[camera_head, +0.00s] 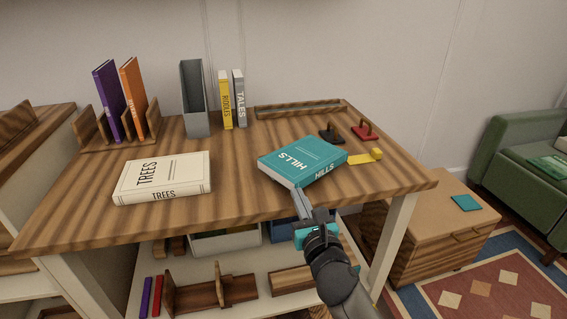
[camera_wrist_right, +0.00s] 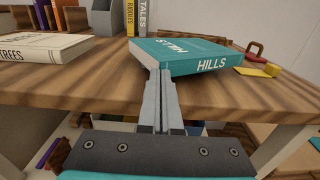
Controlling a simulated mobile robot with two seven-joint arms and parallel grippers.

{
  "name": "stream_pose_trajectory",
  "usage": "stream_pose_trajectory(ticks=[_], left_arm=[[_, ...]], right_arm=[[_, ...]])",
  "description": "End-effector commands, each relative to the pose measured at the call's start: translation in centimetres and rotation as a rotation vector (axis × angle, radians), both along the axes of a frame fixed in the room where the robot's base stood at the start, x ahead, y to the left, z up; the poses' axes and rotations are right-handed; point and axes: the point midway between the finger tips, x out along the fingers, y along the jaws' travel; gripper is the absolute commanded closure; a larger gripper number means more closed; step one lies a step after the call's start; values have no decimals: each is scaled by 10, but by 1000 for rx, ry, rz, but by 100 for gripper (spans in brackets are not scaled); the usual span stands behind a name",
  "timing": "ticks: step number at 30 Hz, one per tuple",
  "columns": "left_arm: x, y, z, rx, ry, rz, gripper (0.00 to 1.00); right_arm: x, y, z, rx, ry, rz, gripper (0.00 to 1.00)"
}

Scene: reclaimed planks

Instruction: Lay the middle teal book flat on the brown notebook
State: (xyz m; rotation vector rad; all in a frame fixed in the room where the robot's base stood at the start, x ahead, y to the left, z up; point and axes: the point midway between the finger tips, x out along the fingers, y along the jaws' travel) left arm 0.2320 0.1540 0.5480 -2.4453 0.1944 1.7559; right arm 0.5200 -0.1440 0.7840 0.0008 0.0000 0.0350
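A teal book (camera_head: 303,160) marked HILLS lies cover up near the front right of the wooden table, turned at an angle. It also shows in the right wrist view (camera_wrist_right: 185,56), spine facing me. My right gripper (camera_head: 298,190) is at the book's near corner; its fingers (camera_wrist_right: 161,75) are almost together and cover part of that corner. I see no clear grip on the book, and cannot tell whether the tips touch it. I cannot make out a brown notebook in either view. My left gripper is not in view.
A cream book (camera_head: 185,190) marked TREES lies at the left of the table (camera_head: 230,195). Purple and orange books, a grey file holder (camera_head: 193,115), and yellow and grey books stand behind. Red, black and yellow small items (camera_head: 367,157) lie right of the teal book.

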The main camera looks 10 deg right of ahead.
Motion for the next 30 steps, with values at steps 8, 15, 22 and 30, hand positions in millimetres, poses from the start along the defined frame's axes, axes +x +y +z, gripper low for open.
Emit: stream_pose_trajectory(ticks=[8, 15, 22, 30], left_arm=[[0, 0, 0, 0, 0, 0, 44], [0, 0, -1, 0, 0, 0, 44], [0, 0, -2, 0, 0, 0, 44], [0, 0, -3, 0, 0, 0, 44]], right_arm=[[7, 0, 0, -1, 0, -1, 100], [13, 0, 0, -2, 1, -1, 100], [19, 0, 0, -1, 0, -1, 100], [26, 1, 0, -1, 0, -1, 100]])
